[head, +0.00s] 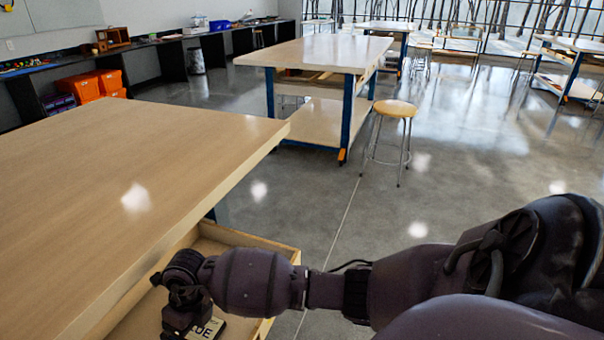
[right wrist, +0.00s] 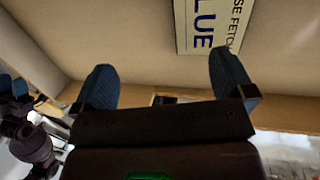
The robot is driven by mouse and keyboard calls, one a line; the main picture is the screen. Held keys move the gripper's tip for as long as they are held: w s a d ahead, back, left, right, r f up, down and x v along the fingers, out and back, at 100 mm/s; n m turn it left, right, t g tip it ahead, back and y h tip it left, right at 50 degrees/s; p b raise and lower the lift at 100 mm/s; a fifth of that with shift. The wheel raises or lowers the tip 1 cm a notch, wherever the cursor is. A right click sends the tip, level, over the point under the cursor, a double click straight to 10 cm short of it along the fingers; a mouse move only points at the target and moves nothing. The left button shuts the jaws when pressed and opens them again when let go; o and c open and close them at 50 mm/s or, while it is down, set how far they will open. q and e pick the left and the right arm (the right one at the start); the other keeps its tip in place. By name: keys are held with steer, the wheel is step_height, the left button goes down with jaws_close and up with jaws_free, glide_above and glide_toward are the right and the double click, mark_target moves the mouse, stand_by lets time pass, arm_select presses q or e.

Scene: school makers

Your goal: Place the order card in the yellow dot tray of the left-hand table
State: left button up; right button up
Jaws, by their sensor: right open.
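The order card (head: 208,328) lies in an open wooden drawer under the near table, partly hidden by my right gripper in the head view. Part of what looks like my left gripper (right wrist: 14,88) shows at the left edge of the right wrist view. I see no yellow dot tray.
The near table (head: 110,170) has a bare wooden top above the drawer (head: 275,244). A second table (head: 315,52) and a round stool (head: 395,108) stand beyond. Orange bins (head: 80,88) stand by the left wall.

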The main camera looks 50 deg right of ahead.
steer(key=s+a+y, duration=0.2)
steer(key=a, duration=0.1)
steer(key=s+a+y, duration=0.3)
steer(key=shift+s+a+r+m+y, duration=0.2)
steer(key=shift+a+m+y, duration=0.1)
steer(key=shift+m, duration=0.1)
steer(key=s+a+r+m+t+y, duration=0.2)
steer(key=s+r+m+t+y, duration=0.2)
steer(key=r+m+t+y, duration=0.55)
steer(key=s+d+f+m+t+h, duration=0.2)
steer(key=d+f+m+t+h, duration=0.15)
steer(key=d+m+h, duration=0.5)
steer(key=s+d+f+m+t+h, duration=0.2)
steer(key=d+m+t+h, duration=0.3)
steer(key=m, duration=0.7)
steer(key=s+d+f+m+g+h, duration=0.4)
steer(key=s+d+f+m+g, duration=0.3)
steer(key=s, duration=0.4)
steer(key=shift+s+f+m, duration=0.3)
steer(key=shift+f+m, duration=0.3)
steer(key=shift+f, duration=0.1)
steer(key=shift+d, duration=0.1)
